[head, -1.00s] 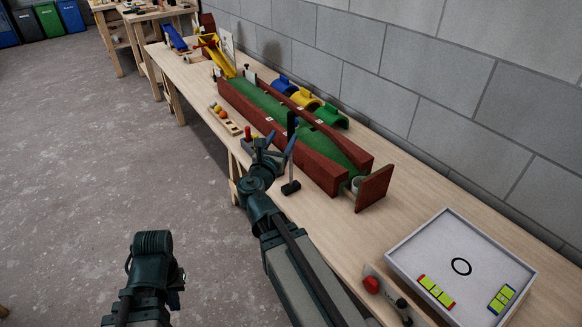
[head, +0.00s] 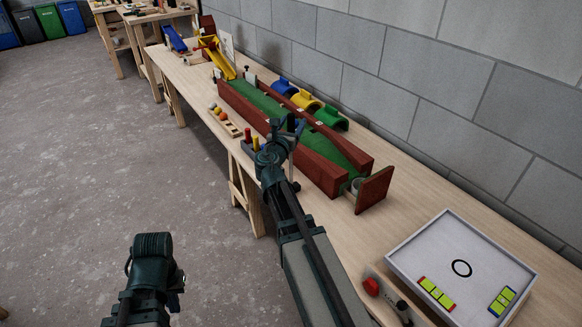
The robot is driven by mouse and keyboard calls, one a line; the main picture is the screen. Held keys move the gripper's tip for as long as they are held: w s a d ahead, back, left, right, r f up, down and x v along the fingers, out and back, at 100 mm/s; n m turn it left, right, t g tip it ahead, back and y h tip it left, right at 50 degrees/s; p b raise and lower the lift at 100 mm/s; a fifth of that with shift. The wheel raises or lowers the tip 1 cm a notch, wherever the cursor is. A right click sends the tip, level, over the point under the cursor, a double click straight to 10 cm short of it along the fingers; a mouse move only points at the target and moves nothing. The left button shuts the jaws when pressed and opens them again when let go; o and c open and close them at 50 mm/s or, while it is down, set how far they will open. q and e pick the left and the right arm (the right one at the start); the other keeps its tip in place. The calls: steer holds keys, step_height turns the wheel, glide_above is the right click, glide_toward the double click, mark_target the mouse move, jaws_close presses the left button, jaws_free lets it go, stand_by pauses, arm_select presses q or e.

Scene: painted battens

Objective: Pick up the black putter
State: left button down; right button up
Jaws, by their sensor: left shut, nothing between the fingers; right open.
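The black putter (head: 291,122) stands by the green-topped, red-walled lane; its dark upper end shows among the fingers of my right gripper (head: 285,128). My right gripper is open, with blue-tipped fingers at the putter's upper part. Whether they touch it I cannot tell. My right wrist and forearm hide the putter's lower shaft and head. My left gripper (head: 178,287) is low at the left, over the floor and away from the table. It is shut and empty, and seen only in part.
The red-walled lane (head: 325,174) runs along the table, with blue, yellow and green arches (head: 331,120) behind it. A rack with coloured balls (head: 224,121) lies at the front edge. A white tray (head: 410,258) stands at the right. The table between lane and tray is clear.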

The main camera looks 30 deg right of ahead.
steer(key=shift+x, duration=1)
steer(key=shift+a, duration=0.1)
jaws_close()
